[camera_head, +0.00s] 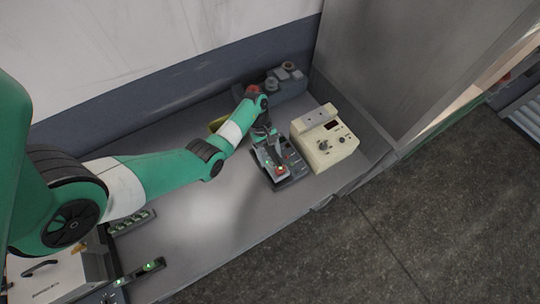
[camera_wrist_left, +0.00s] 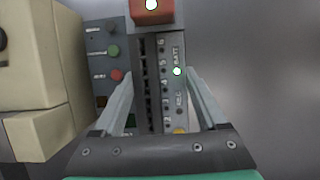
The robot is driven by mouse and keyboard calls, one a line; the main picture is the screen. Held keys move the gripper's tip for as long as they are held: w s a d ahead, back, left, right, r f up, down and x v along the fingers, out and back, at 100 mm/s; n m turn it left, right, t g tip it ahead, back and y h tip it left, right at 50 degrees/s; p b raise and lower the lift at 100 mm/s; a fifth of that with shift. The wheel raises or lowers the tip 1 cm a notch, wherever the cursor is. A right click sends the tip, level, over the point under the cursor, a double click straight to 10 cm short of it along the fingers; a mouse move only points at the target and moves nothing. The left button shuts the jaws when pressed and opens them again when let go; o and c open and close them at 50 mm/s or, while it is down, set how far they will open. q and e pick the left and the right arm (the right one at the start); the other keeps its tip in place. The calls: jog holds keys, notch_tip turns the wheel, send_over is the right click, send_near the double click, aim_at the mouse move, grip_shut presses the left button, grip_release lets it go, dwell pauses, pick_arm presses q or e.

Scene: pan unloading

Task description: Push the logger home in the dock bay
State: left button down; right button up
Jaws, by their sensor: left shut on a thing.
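The dock (camera_head: 292,168) is a dark grey unit on the bench, with green and red buttons on its panel (camera_wrist_left: 113,62) in the left wrist view. My left gripper (camera_head: 268,154) reaches down over the dock. It is shut on the logger (camera_head: 270,160), a narrow grey body. In the left wrist view, the logger (camera_wrist_left: 180,100) lies between the fingers (camera_wrist_left: 160,82), with small labels and a lit green lamp. An orange-red block (camera_wrist_left: 152,12) with a lit lamp is at its far end. I cannot tell how deep the logger sits in the bay.
A beige instrument box (camera_head: 325,142) stands close to the right of the dock. Dark grey equipment (camera_head: 288,82) stands behind. A dark strip with a green light (camera_head: 140,272) lies at the lower left. The bench middle (camera_head: 205,215) is clear; its front edge drops to the floor.

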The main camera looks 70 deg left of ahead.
pick_arm(q)
jog(key=shift+f+b, duration=0.8)
jog(key=shift+f, duration=0.15)
jog(key=shift+f+b, duration=0.35)
jog(key=shift+f, duration=0.1)
jog(key=shift+f+b, duration=0.45)
jog(key=shift+f, duration=0.2)
dwell(0.4)
jog(key=shift+r, duration=0.1)
jog(key=shift+r+p, duration=0.1)
jog(key=shift+p, duration=0.2)
jog(key=shift+f, duration=0.2)
dwell(0.6)
